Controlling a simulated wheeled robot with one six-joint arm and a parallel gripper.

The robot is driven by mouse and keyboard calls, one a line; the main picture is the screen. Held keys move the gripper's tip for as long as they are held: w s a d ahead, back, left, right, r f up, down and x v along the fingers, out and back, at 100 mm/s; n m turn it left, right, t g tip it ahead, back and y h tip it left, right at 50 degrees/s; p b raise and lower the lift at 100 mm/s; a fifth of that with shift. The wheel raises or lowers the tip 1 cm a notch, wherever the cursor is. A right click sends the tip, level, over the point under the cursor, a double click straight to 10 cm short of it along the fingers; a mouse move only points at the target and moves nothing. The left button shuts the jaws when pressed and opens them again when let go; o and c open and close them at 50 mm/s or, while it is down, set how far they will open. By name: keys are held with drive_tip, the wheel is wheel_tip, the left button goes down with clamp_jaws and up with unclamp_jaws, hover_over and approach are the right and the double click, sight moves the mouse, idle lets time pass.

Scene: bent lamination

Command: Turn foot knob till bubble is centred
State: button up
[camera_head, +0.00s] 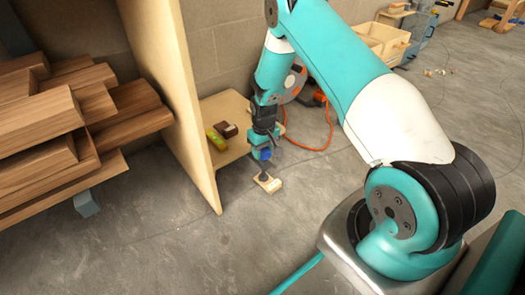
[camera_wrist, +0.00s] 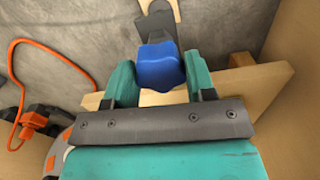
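The blue foot knob (camera_wrist: 160,67) sits between the two teal fingers of my gripper (camera_wrist: 159,75) in the wrist view, with no clear gap on either side. My gripper looks shut on it. In the head view the knob (camera_head: 263,154) is at the front corner of a low wooden shelf (camera_head: 232,108), and my gripper (camera_head: 260,150) partly hides it. A dark foot below the knob stands on a small pale wood pad (camera_head: 272,186). A yellow-green spirit level (camera_head: 215,140) lies on the shelf; its bubble is too small to read.
A brown block (camera_head: 229,130) lies beside the level. A tall wooden panel (camera_head: 178,90) stands left of the shelf, with stacked boards (camera_head: 60,125) beyond. An orange cord (camera_head: 326,128) loops on the floor at right. The floor in front is clear.

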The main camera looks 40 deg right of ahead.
drive_tip(key=shift+c, duration=1.4)
drive_tip(key=shift+a, duration=0.25)
drive_tip(key=shift+d, duration=0.15)
drive_tip(key=shift+r+m+p, duration=0.1)
drive_tip(key=shift+m+p, duration=0.2)
drive_tip(key=shift+p, duration=0.05)
drive_tip(key=shift+p, duration=0.35)
drive_tip(key=m+p, duration=0.3)
drive_tip(key=shift+r, duration=0.15)
drive_tip(key=m+p, duration=0.3)
drive_tip(key=shift+s+m, duration=0.1)
drive_tip(key=shift+m, duration=0.3)
drive_tip(key=m+p, duration=0.1)
drive_tip(key=m, duration=0.1)
drive_tip(key=m+p, duration=0.1)
drive_tip(key=m, duration=0.1)
drive_tip(key=shift+f, duration=0.3)
drive_tip(key=shift+m, duration=0.4)
